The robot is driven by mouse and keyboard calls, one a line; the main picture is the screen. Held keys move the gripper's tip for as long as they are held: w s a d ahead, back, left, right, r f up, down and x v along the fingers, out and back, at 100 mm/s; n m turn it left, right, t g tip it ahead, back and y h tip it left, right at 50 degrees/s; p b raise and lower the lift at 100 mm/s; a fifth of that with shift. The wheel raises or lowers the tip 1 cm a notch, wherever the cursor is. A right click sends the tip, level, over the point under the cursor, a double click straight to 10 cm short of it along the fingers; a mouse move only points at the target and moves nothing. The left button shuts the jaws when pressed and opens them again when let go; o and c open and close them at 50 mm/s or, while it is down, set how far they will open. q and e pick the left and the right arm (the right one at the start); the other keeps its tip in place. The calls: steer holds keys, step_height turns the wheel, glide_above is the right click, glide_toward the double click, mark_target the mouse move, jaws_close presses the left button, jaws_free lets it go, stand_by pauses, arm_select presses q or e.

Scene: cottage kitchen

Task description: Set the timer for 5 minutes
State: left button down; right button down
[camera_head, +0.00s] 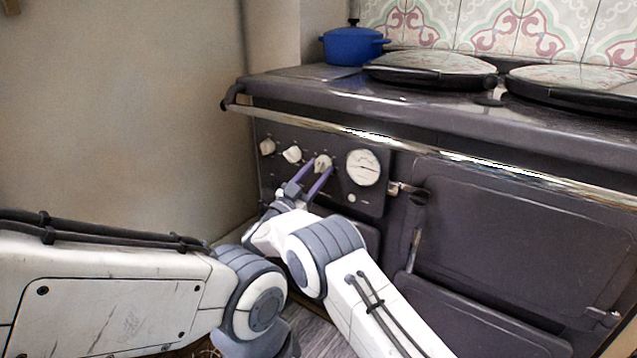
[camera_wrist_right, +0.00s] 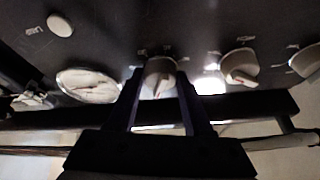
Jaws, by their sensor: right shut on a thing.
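A row of three cream knobs is on the dark control panel (camera_head: 375,203) of the range cooker. My right gripper (camera_head: 319,172) is shut on the rightmost knob (camera_head: 323,161), one finger on each side. In the right wrist view this knob (camera_wrist_right: 159,77) sits between the two fingers, with a reddish pointer mark on its face. The markings around it are too small to read. The middle knob (camera_head: 291,154) and left knob (camera_head: 267,146) stand free. My left arm comes in from the left, but its gripper is out of view.
A round white gauge (camera_head: 363,167) is right of the held knob, with a small pale button (camera_head: 351,198) below. A steel rail (camera_head: 400,143) runs above the panel. A latched oven door (camera_head: 520,235) is at right. A blue pot (camera_head: 352,46) stands on top.

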steer(key=shift+m, duration=0.4)
steer(key=shift+c, duration=1.6)
jaws_free()
